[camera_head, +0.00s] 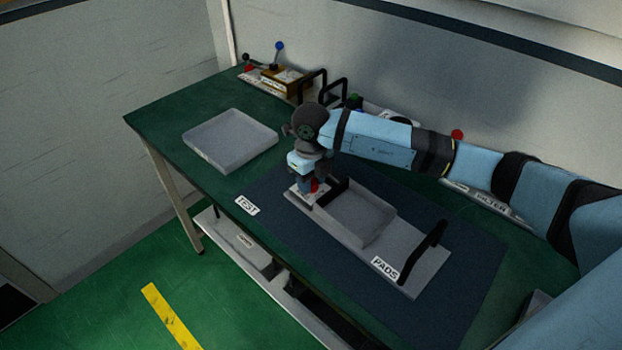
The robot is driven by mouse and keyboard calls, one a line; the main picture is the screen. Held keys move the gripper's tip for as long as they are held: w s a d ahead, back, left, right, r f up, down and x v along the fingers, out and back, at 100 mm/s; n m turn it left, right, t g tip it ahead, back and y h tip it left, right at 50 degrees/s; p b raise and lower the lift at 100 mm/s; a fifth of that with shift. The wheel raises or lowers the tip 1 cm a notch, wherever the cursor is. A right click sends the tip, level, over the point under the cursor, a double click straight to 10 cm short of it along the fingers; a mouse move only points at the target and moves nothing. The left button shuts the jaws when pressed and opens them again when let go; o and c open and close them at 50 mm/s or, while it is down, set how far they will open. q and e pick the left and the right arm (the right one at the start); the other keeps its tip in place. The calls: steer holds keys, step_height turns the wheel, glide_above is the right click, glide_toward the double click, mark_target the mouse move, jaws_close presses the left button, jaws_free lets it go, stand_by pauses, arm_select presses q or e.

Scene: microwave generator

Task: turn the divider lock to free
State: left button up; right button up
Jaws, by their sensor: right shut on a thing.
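A grey carrier labelled PADS (428,262) lies on the dark blue mat, with a black handle at each end and a shallow grey tray (362,222) on it. My right gripper (311,187) points down at the carrier's far left end, beside the handle there. It is shut on a small red part, of which only a bit shows between the fingers. I take this to be the divider lock; its setting is hidden by the gripper. My left gripper is not in view.
An empty grey tray (230,141) stands on the green table, left of my right arm. A brown box with levers (281,78) and black handles stands at the back corner. A TEST label (247,205) marks the mat's left edge. A shelf (240,240) runs below.

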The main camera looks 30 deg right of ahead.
steer(key=o, duration=0.9)
steer(key=shift+o, duration=0.2)
step_height(320, 180, up, 14)
steer(key=shift+b, duration=0.4)
